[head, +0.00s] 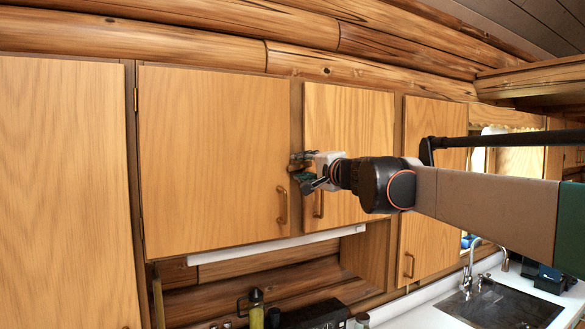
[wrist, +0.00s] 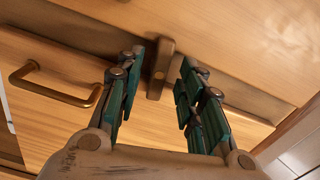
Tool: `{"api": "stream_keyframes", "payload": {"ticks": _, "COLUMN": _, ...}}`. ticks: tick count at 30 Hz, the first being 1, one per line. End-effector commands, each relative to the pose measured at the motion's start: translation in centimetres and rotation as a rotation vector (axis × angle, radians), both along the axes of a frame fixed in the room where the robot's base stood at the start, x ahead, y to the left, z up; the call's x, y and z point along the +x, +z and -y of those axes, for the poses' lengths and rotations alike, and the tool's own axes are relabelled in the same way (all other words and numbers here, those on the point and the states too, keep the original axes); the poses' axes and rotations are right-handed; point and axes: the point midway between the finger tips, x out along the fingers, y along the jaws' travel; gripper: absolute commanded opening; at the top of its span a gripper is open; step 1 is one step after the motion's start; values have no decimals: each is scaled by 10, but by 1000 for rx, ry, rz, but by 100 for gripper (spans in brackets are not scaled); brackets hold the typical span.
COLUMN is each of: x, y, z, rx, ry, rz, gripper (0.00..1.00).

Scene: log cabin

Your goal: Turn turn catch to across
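The turn catch (wrist: 160,68) is a short brown wooden bar with a brass screw in its middle. In the wrist view it lies crosswise over the darker strip between two cabinet doors, its ends reaching towards the doors on either side. My gripper (wrist: 163,62) is open, with one green-padded finger on each side of the catch. Gaps show between the fingers and the bar. In the head view my gripper (head: 298,168) is at the strip between the middle door (head: 210,150) and the narrower door (head: 350,120), and it hides the catch.
A brass handle (wrist: 50,85) is left of my gripper in the wrist view. The middle door's handle (head: 282,205) is just below the gripper in the head view. Below are a counter with a sink (head: 500,305), a faucet (head: 470,265) and a bottle (head: 256,308).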

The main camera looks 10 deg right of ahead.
Motion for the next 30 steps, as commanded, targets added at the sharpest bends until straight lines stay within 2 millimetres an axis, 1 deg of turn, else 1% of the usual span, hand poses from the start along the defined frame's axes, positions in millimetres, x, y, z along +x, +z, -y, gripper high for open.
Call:
{"api": "stream_keyframes", "payload": {"ticks": 1, "x": 0, "y": 0, "z": 0, "rx": 0, "ry": 0, "rz": 0, "gripper": 24}}
{"api": "stream_keyframes", "payload": {"ticks": 4, "x": 0, "y": 0, "z": 0, "rx": 0, "ry": 0, "rz": 0, "gripper": 1}}
{"api": "stream_keyframes", "payload": {"ticks": 5, "x": 0, "y": 0, "z": 0, "rx": 0, "ry": 0, "rz": 0, "gripper": 0}}
{"api": "stream_keyframes", "payload": {"ticks": 11, "x": 0, "y": 0, "z": 0, "rx": 12, "ry": 0, "rz": -4, "gripper": 0}}
{"api": "stream_keyframes", "payload": {"ticks": 20, "x": 0, "y": 0, "z": 0, "rx": 170, "ry": 0, "rz": -58, "gripper": 0}}
{"api": "stream_keyframes", "payload": {"ticks": 28, "x": 0, "y": -1, "z": 0, "rx": 179, "ry": 0, "rz": -61, "gripper": 0}}
{"api": "stream_keyframes", "payload": {"ticks": 29, "x": 0, "y": -1, "z": 0, "rx": 179, "ry": 0, "rz": -61, "gripper": 17}}
{"api": "stream_keyframes", "payload": {"ticks": 30, "x": 0, "y": -1, "z": 0, "rx": 178, "ry": 0, "rz": -60, "gripper": 26}}
